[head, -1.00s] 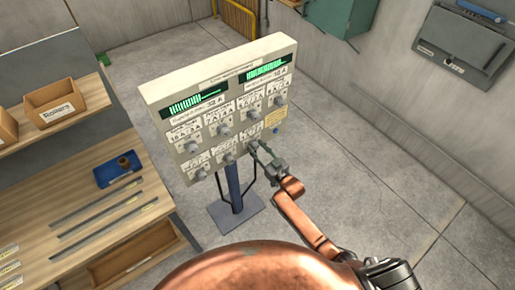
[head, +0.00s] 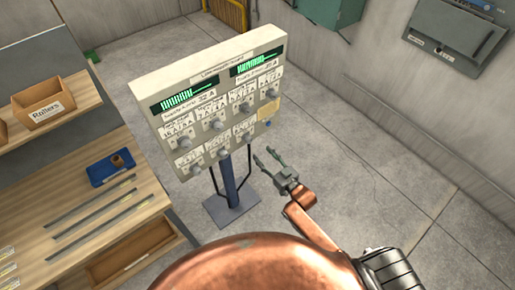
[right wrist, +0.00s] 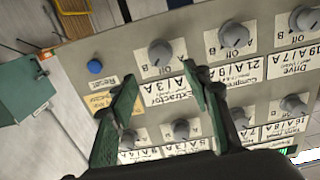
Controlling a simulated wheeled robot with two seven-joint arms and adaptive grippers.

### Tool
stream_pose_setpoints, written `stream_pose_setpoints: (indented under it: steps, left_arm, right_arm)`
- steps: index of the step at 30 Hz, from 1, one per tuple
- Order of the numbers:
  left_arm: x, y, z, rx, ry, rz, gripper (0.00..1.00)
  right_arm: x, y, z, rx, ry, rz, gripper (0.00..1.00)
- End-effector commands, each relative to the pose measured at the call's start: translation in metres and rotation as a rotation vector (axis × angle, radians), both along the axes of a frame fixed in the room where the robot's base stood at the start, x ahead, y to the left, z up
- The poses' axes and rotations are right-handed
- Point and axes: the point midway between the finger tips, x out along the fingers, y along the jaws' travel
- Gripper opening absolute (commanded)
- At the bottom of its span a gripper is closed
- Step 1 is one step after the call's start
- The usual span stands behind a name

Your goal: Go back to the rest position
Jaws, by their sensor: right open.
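My right gripper (head: 269,160) is open and empty in the head view, to the right of the lower right corner of the control panel (head: 207,62) and apart from its knobs. In the right wrist view the two fingers of the right gripper (right wrist: 158,85) are spread, with the panel face (right wrist: 265,75) behind them. A knob (right wrist: 160,52) labelled A, B and Off shows beyond the fingertips. The Extractor label shows between the fingers. The panel stands upright on a blue post, with two green displays. My left gripper is not in view.
A wooden workbench (head: 95,200) on the left holds metal strips and a blue tray (head: 110,168). A Rollers box (head: 43,103) sits on the shelf above. A grey wall box (head: 460,38) and a green cabinet (head: 330,10) are at the back. The floor on the right is clear.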

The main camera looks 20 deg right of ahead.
Motion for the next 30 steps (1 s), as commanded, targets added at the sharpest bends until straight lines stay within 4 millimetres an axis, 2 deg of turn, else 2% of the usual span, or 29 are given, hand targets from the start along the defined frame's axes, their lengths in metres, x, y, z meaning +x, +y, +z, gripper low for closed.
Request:
stream_pose_setpoints:
  steps: [1, 6, 23, 26, 29, 30]
  left_arm:
    - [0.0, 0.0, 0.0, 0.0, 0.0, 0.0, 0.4]
    - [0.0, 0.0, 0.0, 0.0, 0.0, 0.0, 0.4]
    - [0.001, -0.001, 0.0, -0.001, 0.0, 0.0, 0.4]
    - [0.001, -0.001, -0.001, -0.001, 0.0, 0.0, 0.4]
    - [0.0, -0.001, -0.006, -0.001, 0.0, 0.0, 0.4]
    - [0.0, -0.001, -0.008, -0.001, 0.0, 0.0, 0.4]
  right_arm:
    - [-0.007, -0.003, 0.0, 0.0, 0.001, 0.0, 0.45]
    - [-0.018, -0.006, 0.0, 0.0, 0.0, 0.0, 0.45]
    - [-0.019, -0.006, 0.0, 0.0, 0.0, 0.0, 0.45]
    - [-0.02, -0.009, -0.012, -0.007, 0.019, -0.007, 0.45]
    - [-0.025, -0.019, -0.049, -0.026, 0.076, -0.028, 0.45]
    - [-0.029, -0.024, -0.071, -0.038, 0.111, -0.041, 0.45]
